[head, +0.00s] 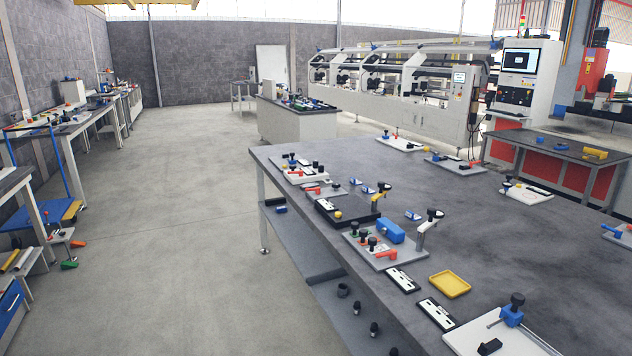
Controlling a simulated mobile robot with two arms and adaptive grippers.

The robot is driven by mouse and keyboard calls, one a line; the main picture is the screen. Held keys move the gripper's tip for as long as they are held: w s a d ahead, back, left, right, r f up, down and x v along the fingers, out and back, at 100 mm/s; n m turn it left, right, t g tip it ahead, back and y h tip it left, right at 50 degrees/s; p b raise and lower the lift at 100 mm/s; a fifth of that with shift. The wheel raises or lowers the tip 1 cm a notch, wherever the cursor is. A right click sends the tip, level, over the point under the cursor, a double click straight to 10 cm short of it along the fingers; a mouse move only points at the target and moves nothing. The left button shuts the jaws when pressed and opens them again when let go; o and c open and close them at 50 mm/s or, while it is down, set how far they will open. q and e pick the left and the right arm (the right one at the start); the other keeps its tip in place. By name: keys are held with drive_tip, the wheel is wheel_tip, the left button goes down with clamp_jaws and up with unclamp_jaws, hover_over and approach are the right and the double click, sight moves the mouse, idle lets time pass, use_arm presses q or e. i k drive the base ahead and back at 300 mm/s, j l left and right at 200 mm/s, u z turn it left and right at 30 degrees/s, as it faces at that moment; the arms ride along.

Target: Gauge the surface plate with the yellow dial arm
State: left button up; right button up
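A yellow dial arm (379,198) with a dark round head stands upright at the right end of a black plate (330,219) on the big grey table. The black plate could be the surface plate. A small yellow knob and a white label strip lie on it. A second arm, grey with a black head (428,224), stands nearer on a light grey plate (390,262). A blue block (391,231) sits beside it. Whether the yellow arm touches the black plate's surface cannot be told at this size. Neither of my grippers is in view.
The floor (190,230) to the left is open. Benches line the left wall.

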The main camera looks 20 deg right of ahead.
sight(381, 192)
drive_tip(key=i+z, duration=0.45)
drive_tip(key=i+j+z, duration=0.2)
drive_tip(key=i+z, duration=0.25)
drive_tip(key=i+j+z, duration=0.25)
drive_tip(key=z, duration=0.2)
drive_tip(key=i+j+z, duration=0.25)
drive_tip(key=j+z, duration=0.2)
